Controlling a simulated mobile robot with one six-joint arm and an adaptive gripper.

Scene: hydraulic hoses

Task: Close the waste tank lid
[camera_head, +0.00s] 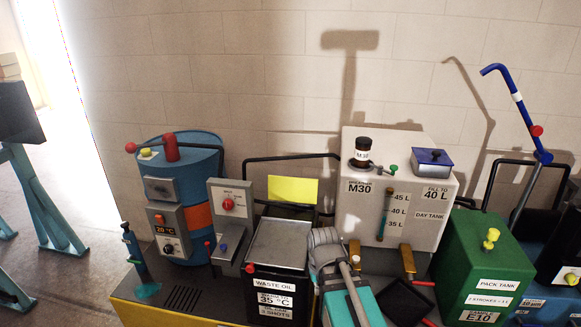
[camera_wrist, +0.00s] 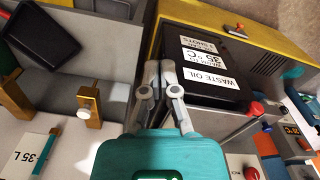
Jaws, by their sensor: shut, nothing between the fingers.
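The waste tank is a black box labelled WASTE OIL (camera_head: 275,287), left of centre in the head view. Its grey lid (camera_head: 281,243) looks to lie over the top; I cannot tell whether it is fully seated. In the wrist view the tank (camera_wrist: 222,80) shows upside down, right of the fingers, with a grey plate edge (camera_wrist: 212,128) beside it. My gripper (camera_head: 324,238) is just right of the lid in the head view. In the wrist view its fingertips (camera_wrist: 160,68) are together and empty, beside the tank; contact with it is unclear.
A white day tank (camera_head: 420,222) stands close on the right, with brass brackets below. A grey switch post (camera_head: 230,235) and a blue drum unit (camera_head: 190,185) stand left. A yellow panel (camera_head: 293,190) and black rail are behind. A green pack tank (camera_head: 485,265) is further right.

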